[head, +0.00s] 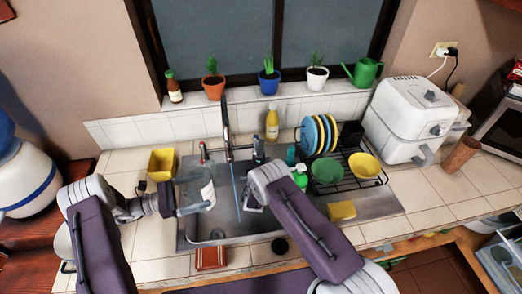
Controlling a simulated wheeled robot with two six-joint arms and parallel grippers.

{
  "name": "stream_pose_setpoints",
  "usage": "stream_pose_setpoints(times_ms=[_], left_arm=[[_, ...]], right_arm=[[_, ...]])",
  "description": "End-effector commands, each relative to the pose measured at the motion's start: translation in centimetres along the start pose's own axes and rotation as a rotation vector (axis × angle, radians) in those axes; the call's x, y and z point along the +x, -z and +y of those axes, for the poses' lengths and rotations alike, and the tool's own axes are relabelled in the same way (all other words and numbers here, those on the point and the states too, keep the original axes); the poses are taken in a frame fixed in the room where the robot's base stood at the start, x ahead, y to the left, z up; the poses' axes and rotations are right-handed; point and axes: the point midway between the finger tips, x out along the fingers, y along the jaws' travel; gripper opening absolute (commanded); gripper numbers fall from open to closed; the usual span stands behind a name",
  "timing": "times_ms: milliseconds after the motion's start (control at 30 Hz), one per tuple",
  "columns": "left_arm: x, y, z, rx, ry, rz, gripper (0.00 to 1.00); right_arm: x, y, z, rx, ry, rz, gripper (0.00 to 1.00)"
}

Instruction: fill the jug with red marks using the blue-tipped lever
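A clear jug (201,188) is held over the left part of the sink; its red marks are too small to make out. My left gripper (172,204) is shut on the jug's handle side. The tall faucet (226,125) stands behind the sink, and a thin blue stream of water (235,182) falls from it, to the right of the jug. A red-tipped lever (203,152) stands left of the faucet. A dark lever (258,148) stands right of it; its tip colour is unclear. My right gripper (252,198) is over the sink, its fingers mostly hidden by its wrist.
A dish rack (352,186) with plates and bowls stands right of the sink, near a green-and-white bottle (300,176). A yellow container (162,164) sits left of the sink. A yellow sponge (341,211) and a red-brown box (211,258) lie near the front.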

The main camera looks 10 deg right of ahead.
Motion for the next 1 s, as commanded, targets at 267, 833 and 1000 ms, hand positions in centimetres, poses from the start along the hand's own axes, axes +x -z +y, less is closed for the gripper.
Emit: stream_pose_setpoints(times_ms=[267, 833, 1000], left_arm=[[0.0, 0.0, 0.0, 0.000, 0.000, -0.001, 0.47], [0.0, 0.0, 0.0, 0.000, 0.000, -0.001, 0.47], [0.0, 0.0, 0.0, 0.000, 0.000, -0.001, 0.47]], right_arm=[[-2.9, 0.2, 0.0, -0.003, 0.002, 0.004, 0.38], [-12.0, 0.0, 0.0, 0.000, -0.001, 0.001, 0.38], [-12.0, 0.0, 0.0, 0.000, 0.000, 0.000, 0.35]])
